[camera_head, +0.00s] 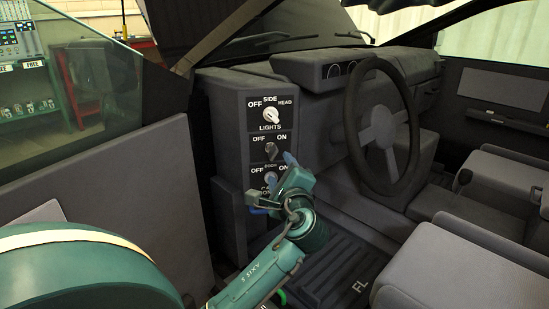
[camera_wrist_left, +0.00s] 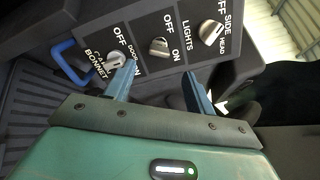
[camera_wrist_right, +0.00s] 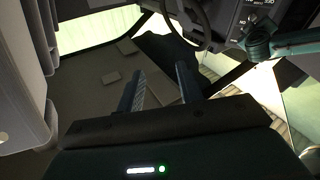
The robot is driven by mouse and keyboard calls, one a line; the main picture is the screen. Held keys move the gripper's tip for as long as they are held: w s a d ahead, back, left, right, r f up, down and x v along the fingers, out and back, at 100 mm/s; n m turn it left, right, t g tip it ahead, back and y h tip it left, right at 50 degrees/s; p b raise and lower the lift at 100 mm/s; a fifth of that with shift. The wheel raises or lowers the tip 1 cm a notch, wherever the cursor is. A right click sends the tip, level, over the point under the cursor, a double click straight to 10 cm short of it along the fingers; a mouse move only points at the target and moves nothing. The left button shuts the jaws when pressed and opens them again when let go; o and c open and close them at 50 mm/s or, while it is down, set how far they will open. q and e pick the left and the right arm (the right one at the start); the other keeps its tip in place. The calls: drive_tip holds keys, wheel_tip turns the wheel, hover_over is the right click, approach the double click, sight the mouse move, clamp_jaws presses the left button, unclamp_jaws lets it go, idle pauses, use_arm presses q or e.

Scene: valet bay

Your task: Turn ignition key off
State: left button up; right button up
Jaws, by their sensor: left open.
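A dark control panel (camera_head: 238,160) stands left of the steering wheel. It has a white lights knob (camera_head: 271,115), a dark OFF/ON switch (camera_head: 271,150) in the middle and a paler OFF/ON knob (camera_head: 271,177) below. No readable label marks the ignition key. My left gripper (camera_head: 273,182) is open at the panel's lower part. In the left wrist view its fingers (camera_wrist_left: 158,70) are spread, with the middle switch (camera_wrist_left: 159,47) beyond the gap. The left finger overlaps the lower knob (camera_wrist_left: 116,60); contact is unclear. My right gripper (camera_wrist_right: 161,72) is open and empty, away from the panel.
The steering wheel (camera_head: 383,125) is right of the panel, with grey seats (camera_head: 440,245) nearer. The open door (camera_head: 110,185) is at the left. A blue handle (camera_wrist_left: 72,62) sits beside the lower knob, by the BONNET label.

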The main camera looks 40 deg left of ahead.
sight(275, 156)
use_arm(q)
drive_tip(key=b+x, duration=0.2)
drive_tip(key=x, duration=0.8)
drive_tip(key=shift+d+f, duration=0.1)
drive_tip(key=c, duration=1)
drive_tip(key=shift+n, duration=0.4)
drive_tip(key=n, duration=0.4)
drive_tip(key=shift+n+p, duration=0.4)
drive_tip(key=n+b, duration=0.1)
drive_tip(key=n, duration=0.5)
drive_tip(key=shift+n, duration=0.3)
